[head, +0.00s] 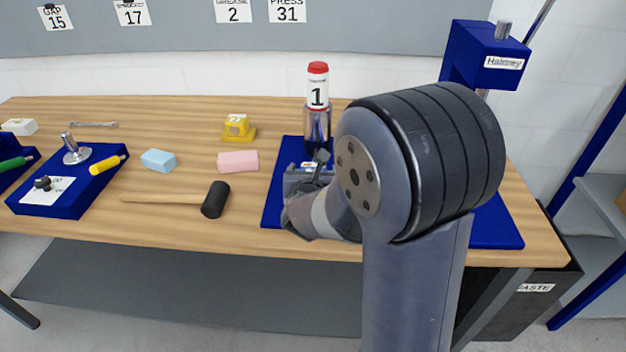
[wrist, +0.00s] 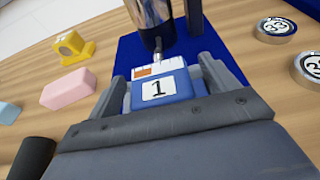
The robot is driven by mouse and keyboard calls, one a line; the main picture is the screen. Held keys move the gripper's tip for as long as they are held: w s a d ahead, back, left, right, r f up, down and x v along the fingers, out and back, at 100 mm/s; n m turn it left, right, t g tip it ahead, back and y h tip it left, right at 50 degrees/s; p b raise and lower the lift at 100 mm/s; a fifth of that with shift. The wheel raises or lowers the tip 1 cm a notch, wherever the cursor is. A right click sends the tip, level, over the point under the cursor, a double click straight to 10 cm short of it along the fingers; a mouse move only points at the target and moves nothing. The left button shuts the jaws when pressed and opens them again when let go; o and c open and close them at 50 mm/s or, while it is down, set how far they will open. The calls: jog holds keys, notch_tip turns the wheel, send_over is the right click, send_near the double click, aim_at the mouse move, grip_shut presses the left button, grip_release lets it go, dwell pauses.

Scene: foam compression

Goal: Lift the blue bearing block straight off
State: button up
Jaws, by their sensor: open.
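The blue bearing block (wrist: 180,84), with a white label reading 1, sits between the two grey fingers of my gripper (wrist: 160,76) in the wrist view. The fingers are open, one on each side of it; I cannot tell whether either touches it. A pale strip with an orange patch shows at the block's far edge. A shiny cylinder (wrist: 150,14) stands just beyond it. In the head view my gripper (head: 308,178) is over the blue mat (head: 276,205), and my arm hides most of the block. The cylinder there carries a bottle-like top (head: 317,88) with a red cap.
A pink block (head: 238,161), light-blue block (head: 159,160), yellow piece (head: 238,128) and black-headed mallet (head: 215,200) lie left of the mat. A blue tray (head: 85,195) stands farther left. Numbered round discs (wrist: 276,29) lie right in the wrist view. A blue press stand (head: 487,52) rises behind my arm.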

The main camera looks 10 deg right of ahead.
jog(key=shift+c, duration=0.4)
jog(key=shift+r, duration=0.1)
jog(key=c, duration=1.4)
